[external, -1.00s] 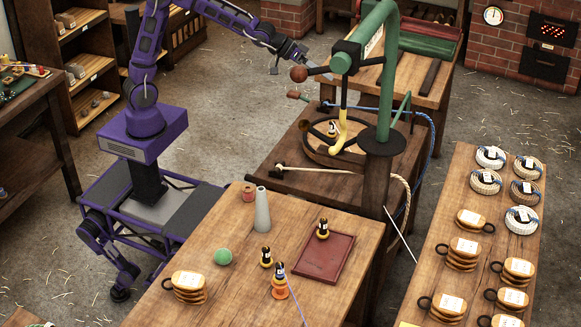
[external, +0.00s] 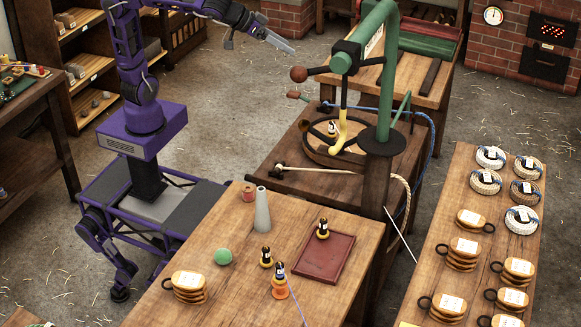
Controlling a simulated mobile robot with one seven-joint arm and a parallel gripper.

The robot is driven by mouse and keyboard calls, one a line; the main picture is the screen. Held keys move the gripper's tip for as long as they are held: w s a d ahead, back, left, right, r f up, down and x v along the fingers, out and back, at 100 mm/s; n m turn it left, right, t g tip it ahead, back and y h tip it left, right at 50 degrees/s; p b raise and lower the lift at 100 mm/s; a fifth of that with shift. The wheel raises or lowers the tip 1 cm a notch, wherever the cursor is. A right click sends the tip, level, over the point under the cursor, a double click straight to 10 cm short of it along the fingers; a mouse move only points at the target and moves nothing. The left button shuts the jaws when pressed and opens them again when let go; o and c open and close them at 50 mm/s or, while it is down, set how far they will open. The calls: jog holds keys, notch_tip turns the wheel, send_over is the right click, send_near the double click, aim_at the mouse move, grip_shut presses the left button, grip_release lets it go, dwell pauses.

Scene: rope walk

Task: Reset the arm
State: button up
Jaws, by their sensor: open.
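My purple arm rises from its base at the left and reaches right over the open floor. My gripper (external: 281,43) is at its end, in the air behind and left of the green press (external: 386,70). It is open, with nothing seen between its fingers. It is apart from the press's lever with the brown ball knob (external: 298,74).
The press stands on a wooden table with a round wooden ring (external: 345,150) and a mallet (external: 318,171). The front table holds a grey cone (external: 262,210), a green ball (external: 224,256) and a red tray (external: 324,258). Coiled ropes (external: 490,157) lie on the right table.

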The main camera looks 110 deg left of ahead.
jog(key=s+d+f+m+g+h, duration=0.1)
jog(key=s+f+m+h, duration=0.1)
jog(key=s+f, duration=0.3)
jog(key=s+d+f+m+g+h, duration=0.1)
jog(key=s+f, duration=0.5)
jog(key=s, duration=0.8)
jog(key=s+d+f+m+g+h, duration=0.1)
jog(key=s+f+m+h, duration=0.1)
jog(key=s+f+m, duration=0.3)
jog(key=s+f, duration=0.1)
jog(key=s, duration=0.3)
jog(key=shift+s+d+h, duration=0.2)
jog(key=shift+d+h, duration=0.2)
